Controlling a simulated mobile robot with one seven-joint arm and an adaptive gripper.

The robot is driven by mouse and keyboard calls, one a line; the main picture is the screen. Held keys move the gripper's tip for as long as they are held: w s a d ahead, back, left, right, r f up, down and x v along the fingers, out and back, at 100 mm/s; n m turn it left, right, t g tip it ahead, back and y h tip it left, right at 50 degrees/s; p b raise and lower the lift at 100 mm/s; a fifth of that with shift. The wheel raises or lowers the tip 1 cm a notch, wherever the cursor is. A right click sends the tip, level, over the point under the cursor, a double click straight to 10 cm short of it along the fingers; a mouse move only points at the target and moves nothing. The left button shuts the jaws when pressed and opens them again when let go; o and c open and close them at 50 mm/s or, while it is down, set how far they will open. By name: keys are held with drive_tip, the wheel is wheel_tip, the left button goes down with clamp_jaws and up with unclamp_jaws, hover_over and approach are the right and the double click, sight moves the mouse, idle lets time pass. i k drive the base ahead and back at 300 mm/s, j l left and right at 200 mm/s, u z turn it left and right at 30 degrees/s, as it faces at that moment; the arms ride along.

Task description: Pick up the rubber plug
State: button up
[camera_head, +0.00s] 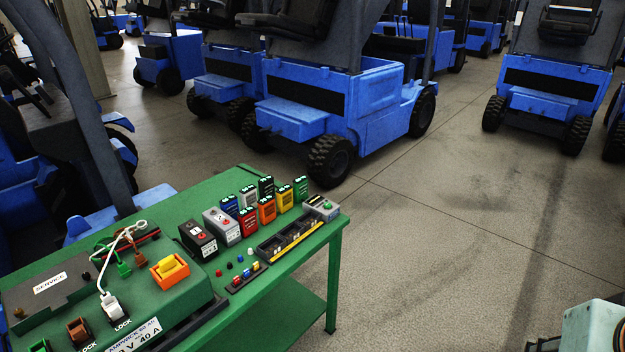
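Several small round pieces lie on the green bench (178,296), in front of the upright boxes. At the bottom right corner a pale part of my arm shows, with a dark part that appears to be my gripper (545,343), cut off by the frame edge. It is far right of the bench, and its fingers cannot be made out.
Several coloured boxes (266,211) stand behind the small pieces. A black compartment tray (290,240) lies to their right, a small rack (246,279) in front. A control panel with an orange switch (170,270) fills the left. Blue forklifts (340,110) stand behind; floor at right is clear.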

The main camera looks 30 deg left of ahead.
sight(169, 264)
drive_tip(key=u, duration=2.3)
drive_tip(key=i+l+u, duration=0.1)
drive_tip(key=i+l, duration=0.15)
drive_tip(key=i, duration=0.15)
drive_tip(key=i+l+u, duration=0.1)
drive_tip(key=i+l, duration=0.15)
drive_tip(key=i, duration=0.15)
drive_tip(key=i+l+u, duration=0.2)
drive_tip(key=i+l, duration=0.15)
drive_tip(key=l, duration=0.3)
drive_tip(key=i+l+u, duration=0.1)
drive_tip(key=l, duration=0.25)
drive_tip(key=i+j+z, duration=0.1)
drive_tip(key=i+j, duration=0.15)
drive_tip(key=j, duration=0.1)
